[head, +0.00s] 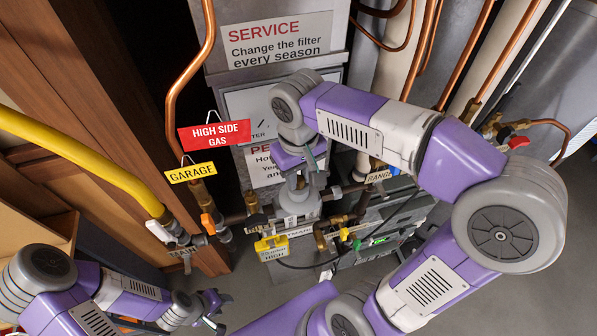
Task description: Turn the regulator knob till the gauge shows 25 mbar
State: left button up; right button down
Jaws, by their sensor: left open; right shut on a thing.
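My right gripper (299,178) points down at the top of the grey regulator (297,204) on the gas pipe, in the middle of the head view. It is shut on the regulator's knob, which its fingers and wrist mostly hide. I cannot make out a gauge face or its reading in this view. My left gripper (214,309) is open and empty at the lower left, well apart from the regulator.
A red HIGH SIDE GAS tag (214,135) and yellow GARAGE tag (191,173) hang nearby. Copper pipes crowd the right.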

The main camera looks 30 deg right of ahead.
aim_at(298, 179)
jog(key=shift+n, duration=0.4)
jog(key=c, duration=0.9)
grip_release()
jog(key=shift+r, duration=0.1)
notch_tip(298, 179, up, 7)
jog(key=shift+r, duration=0.2)
